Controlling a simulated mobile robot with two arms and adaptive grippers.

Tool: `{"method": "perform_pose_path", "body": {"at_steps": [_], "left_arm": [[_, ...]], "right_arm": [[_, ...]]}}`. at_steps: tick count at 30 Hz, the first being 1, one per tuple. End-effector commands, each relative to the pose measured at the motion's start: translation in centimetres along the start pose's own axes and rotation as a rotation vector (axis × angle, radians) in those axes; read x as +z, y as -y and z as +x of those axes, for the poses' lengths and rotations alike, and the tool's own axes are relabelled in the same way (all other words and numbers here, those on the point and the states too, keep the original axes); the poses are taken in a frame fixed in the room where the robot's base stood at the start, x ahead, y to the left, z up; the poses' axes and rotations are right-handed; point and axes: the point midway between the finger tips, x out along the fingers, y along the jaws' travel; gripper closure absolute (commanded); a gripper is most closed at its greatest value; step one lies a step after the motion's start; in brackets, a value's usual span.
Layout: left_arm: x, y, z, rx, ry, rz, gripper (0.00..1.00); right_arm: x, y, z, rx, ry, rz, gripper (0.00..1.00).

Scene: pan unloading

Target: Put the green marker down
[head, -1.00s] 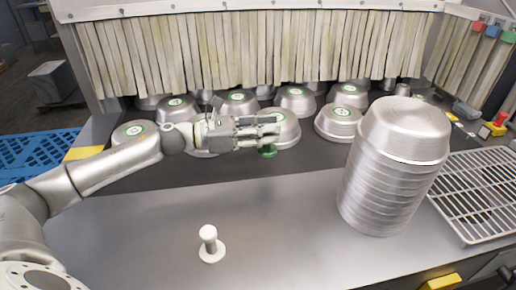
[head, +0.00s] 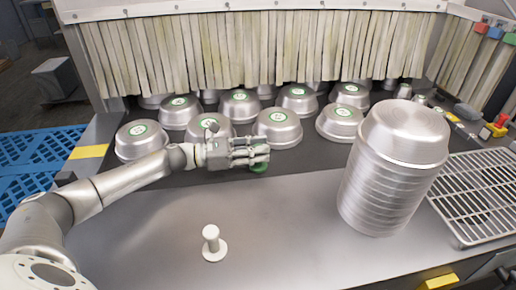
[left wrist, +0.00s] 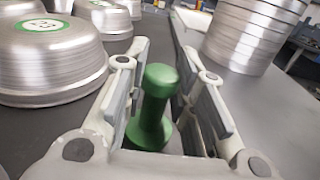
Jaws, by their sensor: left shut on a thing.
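The green marker, a peg with a round head and wider base, is between the fingers of my left gripper (head: 264,155). In the head view only a small green part of the marker (head: 259,168) shows below the fingers, near the edge between the dark belt and the steel counter. The left wrist view shows the marker (left wrist: 154,105) upright between the two fingers (left wrist: 158,80), which are shut on it. Whether its base touches a surface is hidden. My right gripper is not in view.
Upturned metal pans (head: 279,127) with green-ringed labels sit on the dark belt behind the gripper. A tall pan stack (head: 385,185) stands right, beside a wire rack (head: 480,195). A white marker (head: 212,244) stands on the counter (head: 300,225), which is clear around it.

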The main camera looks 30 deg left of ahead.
Motion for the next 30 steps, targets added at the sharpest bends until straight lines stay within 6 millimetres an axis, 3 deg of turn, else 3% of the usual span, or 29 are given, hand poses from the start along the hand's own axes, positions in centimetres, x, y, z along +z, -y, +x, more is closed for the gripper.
{"method": "perform_pose_path", "body": {"at_steps": [4, 5, 10, 23, 30], "left_arm": [[-0.3, 0.0, 0.0, 0.000, 0.002, 0.001, 1.00], [-0.4, 0.0, 0.0, 0.000, -0.001, 0.000, 0.74], [-0.3, 0.0, 0.0, 0.000, -0.001, 0.000, 0.54], [0.3, 0.0, -0.1, 0.001, -0.001, 0.000, 0.54], [-0.5, 0.0, -4.3, 0.003, -0.006, -0.001, 0.54]], "right_arm": [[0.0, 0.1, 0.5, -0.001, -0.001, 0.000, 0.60], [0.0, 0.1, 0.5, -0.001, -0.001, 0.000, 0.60], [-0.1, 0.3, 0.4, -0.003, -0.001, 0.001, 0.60], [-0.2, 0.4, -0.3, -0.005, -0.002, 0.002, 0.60], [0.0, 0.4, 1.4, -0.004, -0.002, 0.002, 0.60]]}}
